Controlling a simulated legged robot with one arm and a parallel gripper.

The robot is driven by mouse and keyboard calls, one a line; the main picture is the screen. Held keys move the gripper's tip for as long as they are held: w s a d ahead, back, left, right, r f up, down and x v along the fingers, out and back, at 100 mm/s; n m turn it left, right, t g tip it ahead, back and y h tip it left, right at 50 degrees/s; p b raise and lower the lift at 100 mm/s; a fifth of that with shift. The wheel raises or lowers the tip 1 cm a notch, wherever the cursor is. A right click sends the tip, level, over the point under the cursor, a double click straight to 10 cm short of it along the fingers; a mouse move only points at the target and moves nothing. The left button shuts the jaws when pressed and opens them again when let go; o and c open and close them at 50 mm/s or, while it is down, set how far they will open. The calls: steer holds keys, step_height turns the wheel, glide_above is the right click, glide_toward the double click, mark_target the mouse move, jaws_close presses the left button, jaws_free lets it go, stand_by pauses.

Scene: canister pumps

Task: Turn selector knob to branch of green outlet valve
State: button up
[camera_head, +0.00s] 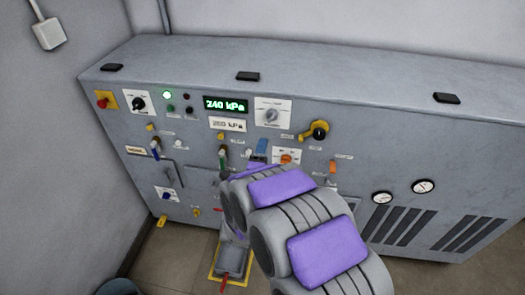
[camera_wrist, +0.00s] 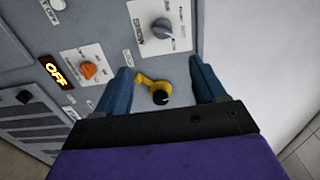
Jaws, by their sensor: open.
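A grey knob (camera_head: 271,115) sits on a white plate with printed marks, right of the green "240 kPa" display; it looks like the selector knob. It also shows at the top of the wrist view (camera_wrist: 163,28), beyond my fingertips; its labels are too small to read. A lever with a green part (camera_head: 222,153) stands on the lower panel, possibly the green outlet valve. My gripper (camera_wrist: 160,70) is open and empty, its two blue fingers apart. A yellow crank with a black knob (camera_wrist: 157,92) shows between them; contact cannot be told. In the head view my arm hides most of the gripper.
The yellow crank (camera_head: 316,130) is right of the grey knob. An orange knob (camera_head: 286,158) is below it, and an "OFF" display (camera_wrist: 56,72) shows in the wrist view. A black knob (camera_head: 140,103) is at left. Gauges (camera_head: 423,186) and vents are at right.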

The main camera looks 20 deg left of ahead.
steer(key=n, duration=0.4)
steer(key=n+b, duration=0.1)
steer(key=n, duration=1.3)
glide_toward(271, 120)
steer(key=x, duration=0.8)
steer(key=shift+w+f, duration=0.1)
steer(key=shift+f, duration=0.1)
steer(key=shift+x, duration=0.85)
steer(key=shift+r, duration=0.15)
steer(key=c, duration=1)
steer(key=shift+r, duration=0.1)
steer(key=shift+c, duration=0.2)
